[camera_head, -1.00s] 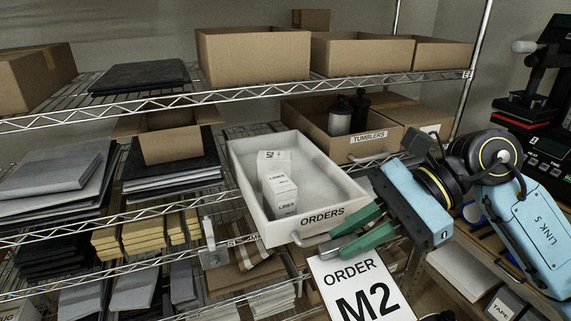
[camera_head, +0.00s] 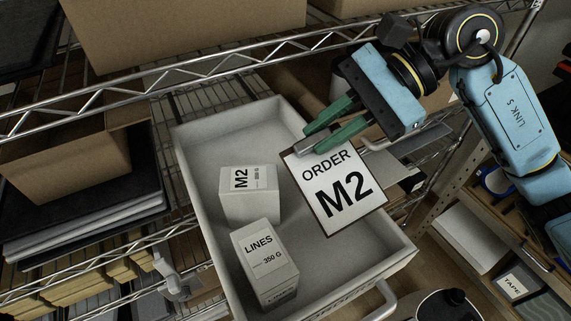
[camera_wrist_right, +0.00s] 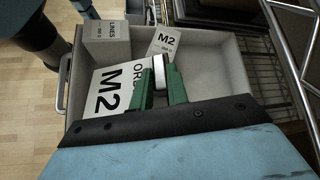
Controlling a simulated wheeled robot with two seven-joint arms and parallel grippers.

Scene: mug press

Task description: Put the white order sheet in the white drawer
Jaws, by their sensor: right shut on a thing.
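The white order sheet (camera_head: 335,185), marked "ORDER M2", hangs from my right gripper (camera_head: 318,133). The green fingers are shut on its top edge. In the head view the sheet covers part of the right side of the open white drawer (camera_head: 188,160). In the right wrist view the sheet (camera_wrist_right: 112,92) shows over the drawer (camera_wrist_right: 228,82), with my right gripper (camera_wrist_right: 160,72) at its edge. I cannot tell whether the sheet touches the drawer floor. My left gripper is not in view.
Two white boxes stand in the drawer: one marked M2 (camera_head: 250,195) and one marked LINES (camera_head: 265,262). The drawer's handle (camera_head: 385,300) is at its front. A wire shelf edge (camera_head: 210,75) with a cardboard box (camera_head: 180,30) runs above the drawer's back.

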